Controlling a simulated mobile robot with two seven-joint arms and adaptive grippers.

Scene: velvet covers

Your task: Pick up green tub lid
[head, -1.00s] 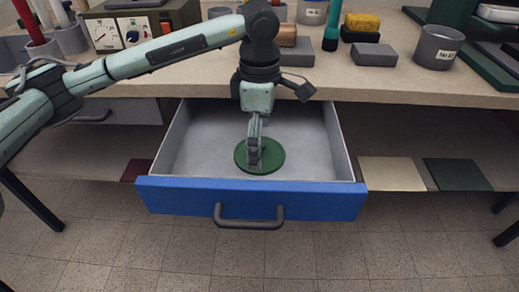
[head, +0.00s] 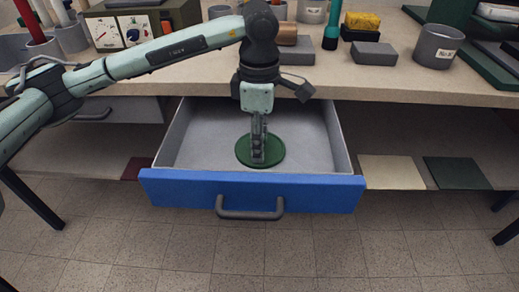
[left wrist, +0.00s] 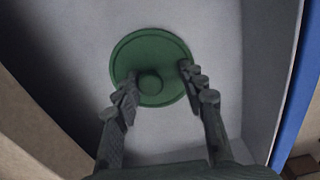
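The green tub lid (head: 277,150) is a flat round disc lying on the grey floor of the pulled-out drawer. In the left wrist view the lid (left wrist: 158,50) shows a raised rim and a round central knob (left wrist: 150,83). My left gripper (head: 258,160) points down over the lid, its fingers hiding the knob in the head view. In the left wrist view the left gripper (left wrist: 157,77) is open, with one finger on each side of the knob and a gap to both. Whether the fingertips touch the lid's face is unclear. My right gripper is not in view.
The drawer has a blue front (head: 320,192) with a grey handle (head: 249,214) and low grey walls close around the gripper. The worktop edge (head: 420,92) overhangs behind it. A grey can (head: 437,47), a grey block (head: 374,55) and a yellow sponge (head: 362,20) stand above.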

